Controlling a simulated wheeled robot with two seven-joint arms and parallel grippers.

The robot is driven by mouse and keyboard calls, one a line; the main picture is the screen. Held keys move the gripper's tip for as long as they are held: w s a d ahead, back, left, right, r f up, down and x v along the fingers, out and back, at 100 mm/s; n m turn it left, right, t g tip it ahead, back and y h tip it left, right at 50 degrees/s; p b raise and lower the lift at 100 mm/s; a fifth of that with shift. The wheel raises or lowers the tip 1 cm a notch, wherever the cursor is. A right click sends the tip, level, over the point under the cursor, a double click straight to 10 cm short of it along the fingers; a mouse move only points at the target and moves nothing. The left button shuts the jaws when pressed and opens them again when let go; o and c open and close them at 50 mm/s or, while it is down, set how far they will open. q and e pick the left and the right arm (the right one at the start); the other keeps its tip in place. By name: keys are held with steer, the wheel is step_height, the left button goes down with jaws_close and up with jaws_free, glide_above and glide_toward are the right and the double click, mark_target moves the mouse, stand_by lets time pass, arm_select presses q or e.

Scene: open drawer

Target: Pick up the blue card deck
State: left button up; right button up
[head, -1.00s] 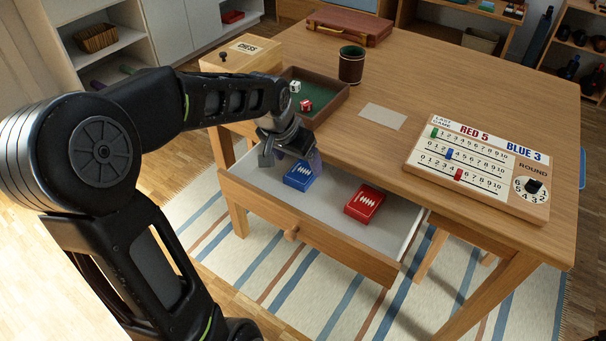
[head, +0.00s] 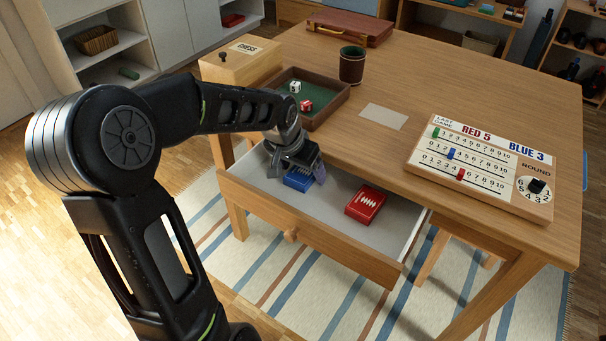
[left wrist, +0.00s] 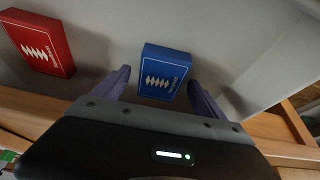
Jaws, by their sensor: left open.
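The blue card deck (head: 298,180) lies flat in the open drawer (head: 335,195), near its left end. It also shows in the left wrist view (left wrist: 164,71), ahead of my fingertips and between their lines. My left gripper (head: 297,172) is over the deck and hides part of it in the head view. In the left wrist view its two purple fingers (left wrist: 158,82) are spread, one on each side of the deck's near part, with nothing held. Whether the fingers reach down to the deck's height is hard to tell. My right gripper is not in view.
A red card deck (head: 365,204) lies in the drawer to the right of the blue one. The table edge is just behind the gripper. On the table are a dice tray (head: 335,112), a dark cup (head: 352,66) and a scoreboard (head: 480,165). The drawer floor between the decks is clear.

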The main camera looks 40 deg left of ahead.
mark_target(295, 179)
arm_select(q)
steer(key=shift+c, duration=0.3)
steer(key=c, duration=1.5)
steer(key=shift+o, duration=0.2)
steer(key=shift+r+p, duration=0.3)
steer(key=shift+r, duration=0.4)
steer(key=s, duration=0.4)
steer(key=shift+d, duration=0.1)
step_height(295, 179, up, 14)
steer(key=p, duration=0.3)
steer(key=shift+f+p, duration=0.2)
steer(key=shift+p, duration=0.1)
